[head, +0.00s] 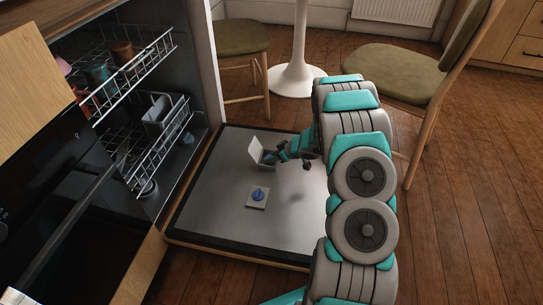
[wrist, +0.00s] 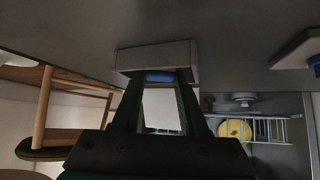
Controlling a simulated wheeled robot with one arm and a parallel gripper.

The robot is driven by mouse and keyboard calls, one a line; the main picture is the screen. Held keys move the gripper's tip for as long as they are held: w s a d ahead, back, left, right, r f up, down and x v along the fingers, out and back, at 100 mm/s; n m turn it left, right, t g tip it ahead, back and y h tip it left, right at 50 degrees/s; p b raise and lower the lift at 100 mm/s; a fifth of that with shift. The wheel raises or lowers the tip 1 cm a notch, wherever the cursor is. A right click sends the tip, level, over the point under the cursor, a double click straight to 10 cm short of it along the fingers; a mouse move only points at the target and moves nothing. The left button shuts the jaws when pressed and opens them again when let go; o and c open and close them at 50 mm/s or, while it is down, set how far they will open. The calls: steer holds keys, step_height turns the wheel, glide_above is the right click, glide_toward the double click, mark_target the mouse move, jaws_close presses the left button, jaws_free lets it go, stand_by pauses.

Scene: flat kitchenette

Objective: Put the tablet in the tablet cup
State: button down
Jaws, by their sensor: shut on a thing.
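The tablet cup (head: 267,162) is a small pale box on the lowered dishwasher door, with its white lid (head: 255,149) standing open. In the wrist view the cup is a grey block (wrist: 158,55) just beyond my fingertips, and the pale lid (wrist: 160,108) shows between the fingers. My gripper (head: 275,155) is at the cup's right side. It is shut on the blue tablet (wrist: 160,77), which shows between the fingertips close against the cup. I cannot tell whether the tablet is partly inside the cup.
A pale square plate (head: 249,203) with a blue round knob (head: 258,193) is on the door (head: 215,214) nearer the front. The open dishwasher's racks (head: 133,75) hold dishes at the left. Chairs (head: 397,72) and a white table leg (head: 298,70) stand behind.

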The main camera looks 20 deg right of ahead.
steer(key=shift+f, duration=0.25)
steer(key=c, duration=0.7)
jaws_free()
